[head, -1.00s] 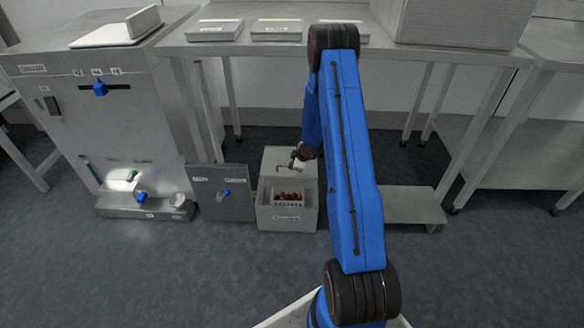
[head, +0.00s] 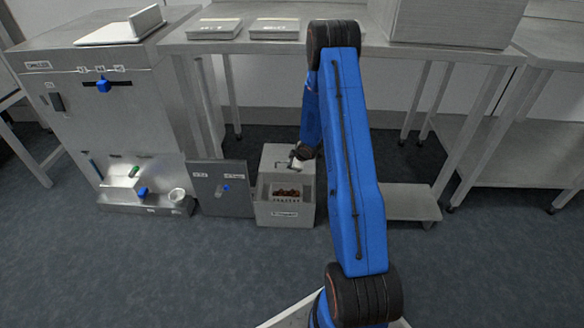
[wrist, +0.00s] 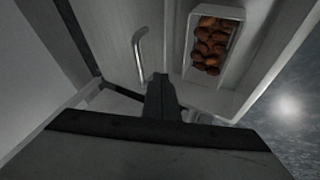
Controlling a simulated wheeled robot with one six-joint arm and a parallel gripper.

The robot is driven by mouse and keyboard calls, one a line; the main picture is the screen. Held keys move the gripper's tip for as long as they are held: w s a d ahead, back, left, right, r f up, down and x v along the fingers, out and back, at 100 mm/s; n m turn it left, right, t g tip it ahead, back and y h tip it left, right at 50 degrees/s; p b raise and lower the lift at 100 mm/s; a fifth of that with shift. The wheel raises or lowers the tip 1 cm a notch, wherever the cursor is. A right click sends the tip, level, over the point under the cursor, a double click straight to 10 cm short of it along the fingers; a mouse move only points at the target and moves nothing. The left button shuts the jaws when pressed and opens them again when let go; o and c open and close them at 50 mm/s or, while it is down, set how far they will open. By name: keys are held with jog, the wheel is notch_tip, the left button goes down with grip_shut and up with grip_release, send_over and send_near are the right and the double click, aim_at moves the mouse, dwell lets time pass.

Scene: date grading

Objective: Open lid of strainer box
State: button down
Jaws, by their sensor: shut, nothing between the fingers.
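The strainer box (head: 286,213) is a light grey box on the floor below the bench. Its front part is open to view, with brown dates (head: 287,192) in a white basket inside. A pale panel with a bent metal handle (head: 281,166), apparently the lid, lies over the rear part. My gripper (head: 294,160) is at this panel, by the handle, partly hidden by my arm. In the wrist view my gripper (wrist: 160,90) is shut and empty. The handle (wrist: 140,48) is just left of its tips, and the dates (wrist: 209,45) lie to the right. Contact with the handle cannot be told.
A dark grey board (head: 220,208) stands close to the box's left side. A steel machine (head: 90,130) with blue knobs is farther left. A low shelf (head: 410,202) is to the right. The bench (head: 340,45) overhangs behind. The floor in front is clear.

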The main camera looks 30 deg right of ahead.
jog(key=s+a+r+m+h, duration=0.15)
jog(key=s+r, duration=0.35)
jog(key=r, duration=0.7)
jog(key=s+a+r+m+h, duration=0.1)
jog(key=s+a+r+m, duration=0.15)
jog(key=s+r, duration=0.65)
jog(key=s+a+r+m+h, duration=0.1)
jog(key=s+a+r+m, duration=0.15)
jog(key=r, duration=1.25)
jog(key=s+a+r+m+y, duration=0.1)
jog(key=s+a+r, duration=0.2)
jog(key=s+a, duration=0.3)
jog(key=s+a+r+m+g+y, duration=0.1)
jog(key=s+a+r, duration=0.2)
jog(key=s, duration=1.2)
jog(key=s+a+r+m+g+y, duration=0.1)
jog(key=s+a+r, duration=0.2)
jog(key=s+a, duration=0.5)
jog(key=s, duration=0.3)
jog(key=shift+a+r+m, duration=0.3)
jog(key=shift+r+m, duration=0.05)
jog(key=shift+r, duration=0.05)
